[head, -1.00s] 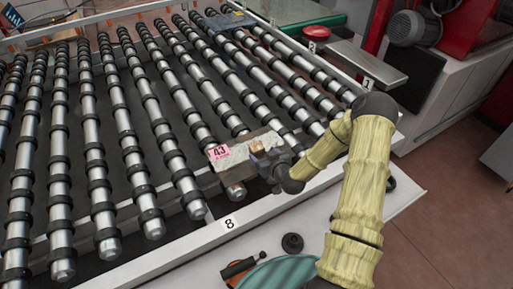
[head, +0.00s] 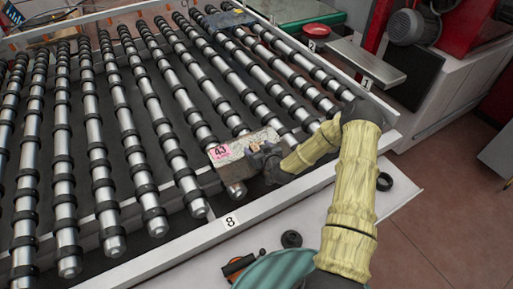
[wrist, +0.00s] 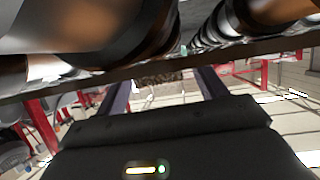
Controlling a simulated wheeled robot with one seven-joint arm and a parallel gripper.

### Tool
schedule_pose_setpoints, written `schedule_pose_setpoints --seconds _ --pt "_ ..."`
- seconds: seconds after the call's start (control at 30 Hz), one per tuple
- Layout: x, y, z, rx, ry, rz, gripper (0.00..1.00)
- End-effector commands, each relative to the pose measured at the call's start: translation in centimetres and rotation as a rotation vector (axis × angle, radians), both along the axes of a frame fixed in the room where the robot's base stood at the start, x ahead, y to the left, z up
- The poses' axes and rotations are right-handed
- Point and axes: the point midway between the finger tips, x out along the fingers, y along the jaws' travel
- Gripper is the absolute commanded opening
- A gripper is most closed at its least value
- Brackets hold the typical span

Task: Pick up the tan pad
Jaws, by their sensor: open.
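A grey speckled block (head: 236,143) with a pink label reading 43 lies on the roller bed near its front edge. My gripper (head: 262,153) is at the block's right end and covers part of it in the head view. I cannot make out the tan pad clearly now; a small tan piece showed on the block earlier, where my gripper now is. In the wrist view my open fingers (wrist: 162,79) stand apart, with a dark brown speckled surface (wrist: 158,77) showing between them. I cannot tell whether they touch it.
Metal rollers with black rings (head: 135,150) fill the bed, just above the gripper in the wrist view. A white front rail (head: 190,238) carries a tag 8. A black ring (head: 385,181), a dark knob (head: 291,239) and a red dish (head: 317,30) are nearby.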

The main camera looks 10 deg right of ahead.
Motion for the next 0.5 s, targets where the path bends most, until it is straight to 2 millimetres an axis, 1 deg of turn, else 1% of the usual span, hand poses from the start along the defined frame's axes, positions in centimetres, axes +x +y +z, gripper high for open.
schedule_pose_setpoints --seconds 0.13,0.17,0.3,0.4,0.5 --pt "0.0 -0.01 0.01 0.0 0.0 0.0 0.71" --pt "-0.01 -0.01 0.02 0.0 0.0 0.0 0.69" --pt "-0.01 -0.01 0.03 0.0 0.0 0.0 0.41" --pt "-0.01 0.0 0.03 0.0 0.0 0.0 0.24" --pt "-0.01 -0.01 0.03 0.0 0.0 0.0 0.23"
